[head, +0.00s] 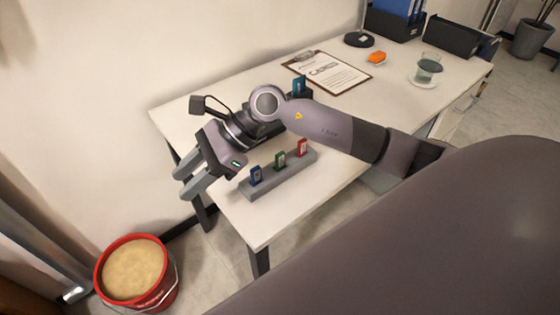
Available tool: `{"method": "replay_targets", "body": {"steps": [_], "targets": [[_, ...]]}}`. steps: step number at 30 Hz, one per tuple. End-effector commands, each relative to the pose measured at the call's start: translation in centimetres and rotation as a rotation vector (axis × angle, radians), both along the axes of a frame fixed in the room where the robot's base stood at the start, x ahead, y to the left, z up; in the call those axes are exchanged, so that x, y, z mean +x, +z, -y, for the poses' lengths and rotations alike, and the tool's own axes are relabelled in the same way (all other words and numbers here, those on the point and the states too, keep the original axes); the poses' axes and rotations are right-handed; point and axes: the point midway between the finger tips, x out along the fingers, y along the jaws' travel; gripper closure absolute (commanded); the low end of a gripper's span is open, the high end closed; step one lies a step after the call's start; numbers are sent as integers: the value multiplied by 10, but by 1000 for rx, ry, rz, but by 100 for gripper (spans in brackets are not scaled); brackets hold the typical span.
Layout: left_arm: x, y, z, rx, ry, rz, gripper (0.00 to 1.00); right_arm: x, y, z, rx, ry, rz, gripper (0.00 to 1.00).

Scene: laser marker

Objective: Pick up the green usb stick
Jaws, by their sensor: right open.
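The green usb stick (279,160) stands upright in the middle of a grey holder block (262,188) on the white table. A blue usb stick (256,175) stands to its left and a red one (302,147) to its right in the same block. My right gripper (183,184) is open and empty, with its two fingers apart, beyond the table's left edge and left of the block. It is clear of the sticks. My left gripper is not in view.
A clipboard (345,76) lies farther back on the table (215,103). Behind it are an orange object (376,57), a glass (427,66) on a saucer and a lamp base (358,41). A red bucket (150,299) stands on the floor at lower left. The table's front left corner is bare.

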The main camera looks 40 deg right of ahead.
Motion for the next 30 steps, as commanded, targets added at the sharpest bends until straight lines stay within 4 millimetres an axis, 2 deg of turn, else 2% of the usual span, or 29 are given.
{"method": "replay_targets", "body": {"steps": [1, 3, 6, 9, 12, 15, 18, 26, 30], "targets": [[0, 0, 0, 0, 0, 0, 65, 9, -10, 26, -149, 35, 30, 60], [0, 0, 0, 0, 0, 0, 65, 17, -23, 63, -346, 81, 47, 60], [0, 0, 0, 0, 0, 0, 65, 25, -29, 115, -584, 125, 39, 60], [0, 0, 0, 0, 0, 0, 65, 29, -27, 160, -765, 149, 10, 60], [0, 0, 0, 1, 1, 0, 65, 29, -21, 192, -888, 161, -23, 60], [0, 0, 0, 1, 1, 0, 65, 29, -17, 210, -954, 166, -48, 60], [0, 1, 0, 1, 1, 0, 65, 28, -22, 216, -978, 170, -60, 60], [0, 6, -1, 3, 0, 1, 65, 23, -50, 212, -976, 172, -62, 60], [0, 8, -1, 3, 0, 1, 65, 20, -71, 209, -976, 170, -62, 60]]}}
